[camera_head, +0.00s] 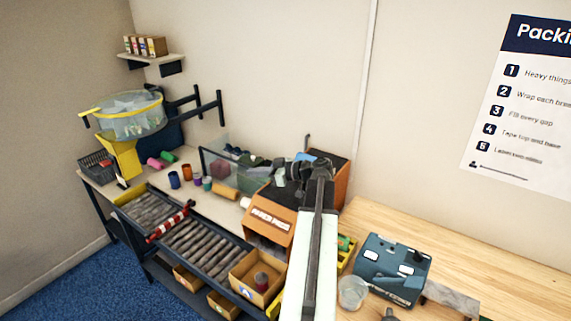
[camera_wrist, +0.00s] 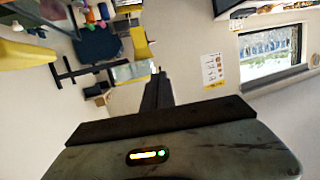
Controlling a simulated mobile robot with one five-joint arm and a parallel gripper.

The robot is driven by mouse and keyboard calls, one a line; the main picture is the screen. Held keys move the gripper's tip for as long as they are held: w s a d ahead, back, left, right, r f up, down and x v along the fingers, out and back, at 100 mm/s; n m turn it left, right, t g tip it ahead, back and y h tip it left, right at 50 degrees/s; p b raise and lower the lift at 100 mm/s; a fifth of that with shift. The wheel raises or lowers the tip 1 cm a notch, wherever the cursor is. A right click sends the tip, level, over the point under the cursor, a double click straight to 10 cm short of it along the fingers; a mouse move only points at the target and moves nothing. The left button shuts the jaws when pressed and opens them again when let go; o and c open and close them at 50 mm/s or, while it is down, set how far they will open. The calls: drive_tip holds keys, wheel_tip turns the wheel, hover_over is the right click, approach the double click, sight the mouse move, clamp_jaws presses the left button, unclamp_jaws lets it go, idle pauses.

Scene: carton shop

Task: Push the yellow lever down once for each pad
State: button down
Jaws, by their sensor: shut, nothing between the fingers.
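An orange and black machine lettered "PAPER PRESS" (camera_head: 270,222) stands on the bench in the middle of the head view. My arm and dark gripper (camera_head: 286,172) are in front of it and hide part of it. In the wrist view my gripper (camera_wrist: 158,82) has its dark fingers together, with nothing between them. I cannot make out a lever on the press for sure. No pad can be told for certain.
A roller conveyor (camera_head: 195,240) runs along the front, with an open carton (camera_head: 258,275) at its near end. A clear bin (camera_head: 228,170) holds blocks behind it. A blue-grey device (camera_head: 392,268) and a tape roll (camera_head: 352,291) stand on the wooden table (camera_head: 500,260), which has free room.

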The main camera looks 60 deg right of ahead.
drive_tip(key=s+d+r+m+h+p, duration=0.1)
drive_tip(key=s+d+h, duration=0.1)
drive_tip(key=s+d, duration=0.3)
drive_tip(key=s+d+r+m+h, duration=0.1)
drive_tip(key=s+d+m+h, duration=0.1)
drive_tip(key=s+d, duration=0.4)
drive_tip(key=s, duration=0.4)
drive_tip(key=shift+s+d+r+t+p, duration=0.2)
drive_tip(key=shift+s+r+t+p, duration=0.1)
drive_tip(key=shift+s+r+p, duration=0.1)
drive_tip(key=shift+w+f, duration=0.1)
drive_tip(key=b+x, duration=0.2)
drive_tip(key=x, duration=0.7)
drive_tip(key=shift+w+f, duration=0.15)
drive_tip(key=f+b, duration=0.2)
drive_tip(key=b, duration=0.1)
drive_tip(key=shift+w+f, duration=0.35)
drive_tip(key=shift+f, duration=0.05)
drive_tip(key=shift+f+b, duration=0.6)
drive_tip(key=shift+b, duration=0.15)
